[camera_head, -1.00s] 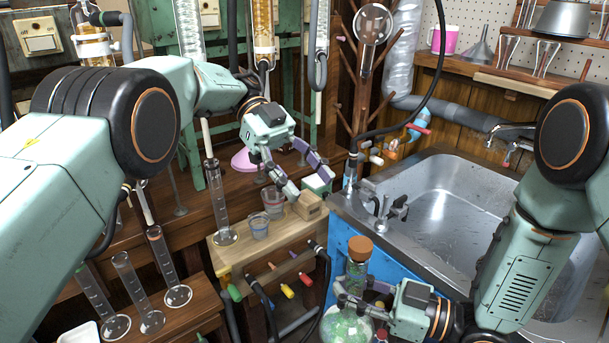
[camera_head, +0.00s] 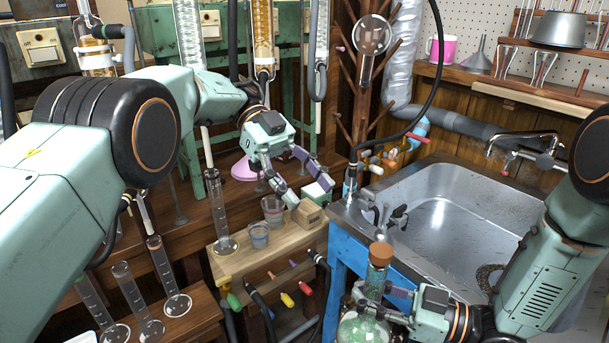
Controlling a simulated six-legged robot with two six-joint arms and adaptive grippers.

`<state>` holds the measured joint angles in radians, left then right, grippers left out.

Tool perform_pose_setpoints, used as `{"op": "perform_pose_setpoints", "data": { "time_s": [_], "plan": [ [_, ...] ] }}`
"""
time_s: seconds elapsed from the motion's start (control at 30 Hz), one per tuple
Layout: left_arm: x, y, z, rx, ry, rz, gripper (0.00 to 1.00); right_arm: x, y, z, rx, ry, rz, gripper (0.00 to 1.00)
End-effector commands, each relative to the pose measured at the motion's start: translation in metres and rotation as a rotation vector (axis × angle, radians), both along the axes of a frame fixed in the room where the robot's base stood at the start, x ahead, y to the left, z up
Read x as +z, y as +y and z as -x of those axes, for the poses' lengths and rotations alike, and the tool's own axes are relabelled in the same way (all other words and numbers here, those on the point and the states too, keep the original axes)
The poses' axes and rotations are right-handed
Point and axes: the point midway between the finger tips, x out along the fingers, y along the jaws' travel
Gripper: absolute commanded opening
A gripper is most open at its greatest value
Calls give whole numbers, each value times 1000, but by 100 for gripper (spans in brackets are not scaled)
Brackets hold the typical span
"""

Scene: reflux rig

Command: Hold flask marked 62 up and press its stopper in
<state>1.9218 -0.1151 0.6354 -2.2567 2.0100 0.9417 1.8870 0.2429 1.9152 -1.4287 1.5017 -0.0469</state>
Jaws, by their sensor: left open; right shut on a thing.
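The flask (camera_head: 364,328) is a round clear vessel with green content, at the bottom of the view. I cannot read a number on it. A brown cork stopper (camera_head: 380,254) sits at the top of its neck. My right gripper (camera_head: 374,298) is shut on the flask's neck, just below the stopper, and holds it upright in front of the blue sink cabinet. My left gripper (camera_head: 305,188) is open and empty, above the wooden stand, up and to the left of the stopper. The flask's lower part is cut off by the picture edge.
A steel sink (camera_head: 460,215) with a tap is at the right. A wooden stand (camera_head: 236,262) holds small beakers (camera_head: 259,236) and a wooden block (camera_head: 307,214). Glass cylinders (camera_head: 214,210) stand at the left. A black hose (camera_head: 436,90) hangs behind the sink's left edge.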

Motion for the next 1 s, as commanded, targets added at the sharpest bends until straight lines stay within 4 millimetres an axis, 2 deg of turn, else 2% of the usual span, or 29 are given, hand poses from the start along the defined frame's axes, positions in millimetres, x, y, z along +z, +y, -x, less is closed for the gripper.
{"op": "perform_pose_setpoints", "data": {
  "time_s": [0.7,0.83,1.0],
  "plan": [
    [15,0,0,0,0,0,58,1,-78,-26,-2,-3,-2,0],
    [15,0,0,0,0,0,58,1,-87,-29,-1,-3,-1,0],
    [15,0,0,0,0,0,58,1,-88,-29,0,-1,-2,0]
  ]
}}
